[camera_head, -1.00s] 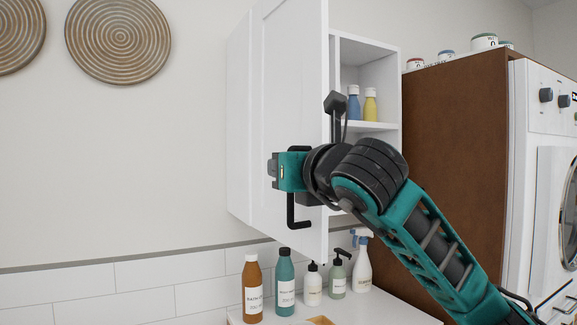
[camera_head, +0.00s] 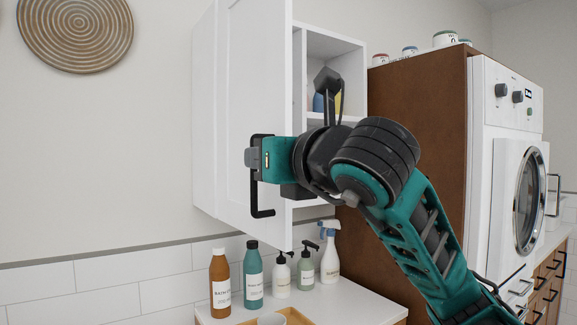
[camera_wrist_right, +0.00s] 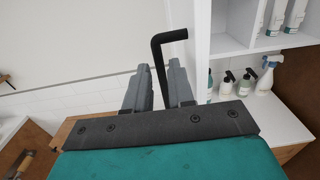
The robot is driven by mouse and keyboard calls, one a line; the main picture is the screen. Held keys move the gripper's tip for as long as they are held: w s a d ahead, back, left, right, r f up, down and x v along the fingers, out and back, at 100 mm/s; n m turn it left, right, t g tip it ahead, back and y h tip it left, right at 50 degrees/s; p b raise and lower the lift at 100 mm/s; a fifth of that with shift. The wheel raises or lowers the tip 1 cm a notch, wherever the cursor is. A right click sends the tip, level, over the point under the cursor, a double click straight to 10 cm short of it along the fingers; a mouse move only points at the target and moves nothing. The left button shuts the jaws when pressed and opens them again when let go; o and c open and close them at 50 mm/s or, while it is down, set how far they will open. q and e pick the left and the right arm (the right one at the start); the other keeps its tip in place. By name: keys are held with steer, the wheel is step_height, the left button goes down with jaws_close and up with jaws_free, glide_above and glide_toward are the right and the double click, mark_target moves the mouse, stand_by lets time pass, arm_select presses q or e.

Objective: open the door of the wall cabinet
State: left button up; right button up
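The white wall cabinet (camera_head: 345,52) hangs on the wall, and its panelled door (camera_head: 242,85) stands swung open, showing the shelves at its right. A black bar handle (camera_head: 254,196) is on the door's outer face. My right gripper (camera_head: 254,158) is at the handle, its arm coming in from the lower right across the door's free edge. In the right wrist view the handle (camera_wrist_right: 157,62) passes between the fingers (camera_wrist_right: 157,78), which close narrowly around it. Part of the lower cabinet is hidden behind my arm. My left gripper is not in view.
Several bottles, including a brown one (camera_head: 220,285), stand on the counter (camera_head: 360,308) below the door, by a cup (camera_head: 271,320) on a wooden tray (camera_head: 296,317). A brown side panel (camera_head: 415,140) and a white washing machine (camera_head: 505,180) stand at the right. Open wall lies left.

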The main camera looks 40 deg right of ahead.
steer(key=s+b, duration=0.1)
steer(key=s, duration=0.6)
steer(key=shift+a, duration=0.35)
steer(key=shift+f, duration=0.1)
